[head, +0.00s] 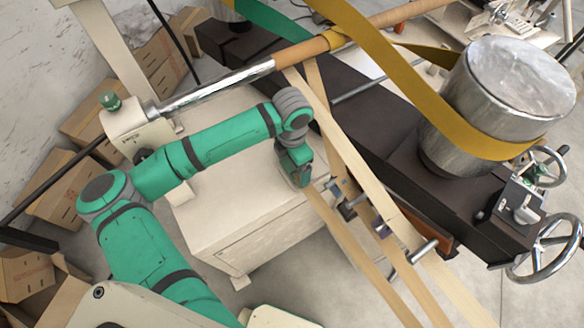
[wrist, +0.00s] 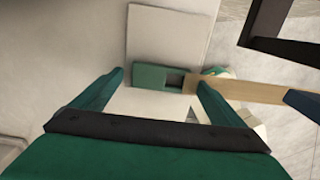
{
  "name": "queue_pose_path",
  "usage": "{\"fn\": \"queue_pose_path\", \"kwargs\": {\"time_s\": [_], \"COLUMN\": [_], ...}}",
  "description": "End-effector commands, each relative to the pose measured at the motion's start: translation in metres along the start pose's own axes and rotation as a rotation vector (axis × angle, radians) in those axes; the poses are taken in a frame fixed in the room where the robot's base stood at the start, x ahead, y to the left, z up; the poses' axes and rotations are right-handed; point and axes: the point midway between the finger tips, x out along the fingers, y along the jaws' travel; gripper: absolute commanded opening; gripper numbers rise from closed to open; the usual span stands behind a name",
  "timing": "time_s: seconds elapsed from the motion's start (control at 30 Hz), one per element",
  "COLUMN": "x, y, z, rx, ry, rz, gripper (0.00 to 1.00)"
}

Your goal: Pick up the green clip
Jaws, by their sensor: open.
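The green clip (wrist: 150,76) shows in the wrist view as a small green block with a dark rectangular opening in its right part. It lies against a pale surface, beyond and between my fingertips. A tan strip runs off to the right from beside it. My gripper (wrist: 161,80) is open, with one green finger on each side of the clip in the picture and nothing visibly held. In the head view my gripper (head: 303,180) points down over the right edge of the cream cabinet, near the tan strips. I cannot make out the clip in that view.
The cream cabinet (head: 235,215) stands below my arm. Long tan strips (head: 350,150) run diagonally past my gripper, with metal rods and small brackets beside them. A dark machine beam (head: 400,130) carries a large metal drum (head: 510,85) at right. Cardboard boxes (head: 50,205) stand at left.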

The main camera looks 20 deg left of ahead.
Motion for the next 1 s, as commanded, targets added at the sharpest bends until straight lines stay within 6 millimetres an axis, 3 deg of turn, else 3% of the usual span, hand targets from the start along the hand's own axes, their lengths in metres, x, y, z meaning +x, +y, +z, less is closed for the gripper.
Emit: {"fn": "queue_pose_path", "kwargs": {"time_s": [0.07, 0.23, 0.67, 0.9, 1.0], "x": [0.000, 0.000, -0.006, -0.034, -0.050], "y": [-0.001, -0.001, 0.001, 0.002, -0.013], "z": [0.001, 0.001, 0.000, -0.001, -0.009], "rx": [0.002, 0.003, 0.000, -0.002, 0.001], "ry": [0.000, 0.000, 0.000, -0.001, 0.000], "rz": [0.000, 0.000, 0.000, 0.003, 0.004], "gripper": [0.91, 0.50, 0.48, 0.48, 0.48]}}
